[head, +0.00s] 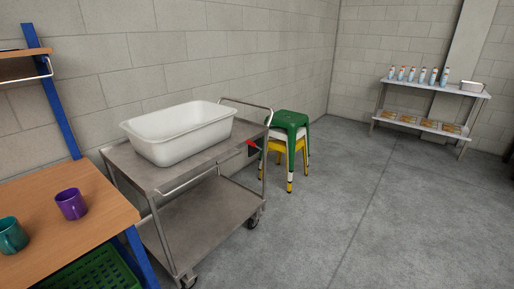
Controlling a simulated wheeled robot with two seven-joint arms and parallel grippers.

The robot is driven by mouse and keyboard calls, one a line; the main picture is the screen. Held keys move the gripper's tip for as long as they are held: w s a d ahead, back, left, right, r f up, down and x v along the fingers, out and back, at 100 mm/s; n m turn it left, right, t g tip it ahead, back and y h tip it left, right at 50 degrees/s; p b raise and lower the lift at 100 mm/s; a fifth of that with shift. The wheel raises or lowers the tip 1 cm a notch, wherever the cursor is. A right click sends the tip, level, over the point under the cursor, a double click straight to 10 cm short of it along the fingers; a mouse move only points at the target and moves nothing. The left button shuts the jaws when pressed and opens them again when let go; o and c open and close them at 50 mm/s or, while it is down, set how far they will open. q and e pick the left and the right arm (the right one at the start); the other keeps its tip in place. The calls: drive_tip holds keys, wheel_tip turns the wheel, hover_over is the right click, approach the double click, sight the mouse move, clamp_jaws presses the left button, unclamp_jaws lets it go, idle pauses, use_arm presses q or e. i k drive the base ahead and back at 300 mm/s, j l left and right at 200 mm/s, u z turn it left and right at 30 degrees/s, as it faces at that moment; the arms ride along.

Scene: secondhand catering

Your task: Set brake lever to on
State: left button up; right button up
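A metal two-shelf trolley (205,222) on castors stands left of centre against the block wall. A small red lever (252,144) shows at the trolley's right end, beside a dark plate below the top shelf. I take it for the brake lever. It is small in the picture, and I cannot read its on or off setting. A large white tub (178,146) sits on the trolley's top shelf. Neither of my grippers is in view.
A wooden bench (60,212) with purple (71,204) and teal (11,236) mugs is at left. Stacked stools (290,122) stand just beyond the trolley's right end. A metal shelf unit (432,84) with several bottles is at the far right. The floor (350,215) right of the trolley is clear.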

sight(248, 142)
drive_tip(key=i+j+z, duration=0.25)
drive_tip(key=i+j, duration=0.2)
drive_tip(key=i, duration=0.2)
drive_tip(key=i+j+z, duration=0.25)
drive_tip(key=i+j, duration=0.3)
